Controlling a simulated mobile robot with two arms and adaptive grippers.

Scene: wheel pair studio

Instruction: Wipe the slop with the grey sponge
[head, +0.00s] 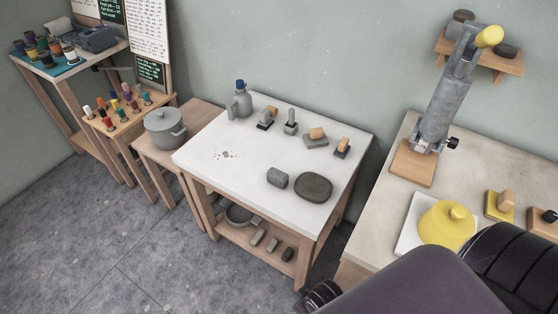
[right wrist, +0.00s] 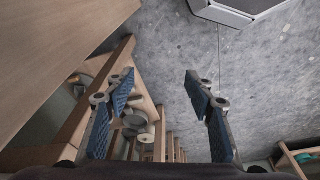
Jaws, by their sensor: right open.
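A rounded grey block (head: 277,179), which looks like the grey sponge, lies near the table's front right, just left of a dark grey oval dish (head: 314,187). My right gripper (right wrist: 160,82) is open in the right wrist view with nothing between its fingers. It points down towards the floor beside wooden furniture, away from the slop and sponge. My left gripper is not in view.
The white table (head: 206,165) has a grey bottle (head: 240,100) and several wood-handled grey tools along its back. A grey pot (head: 165,128) stands on a stool to the left.

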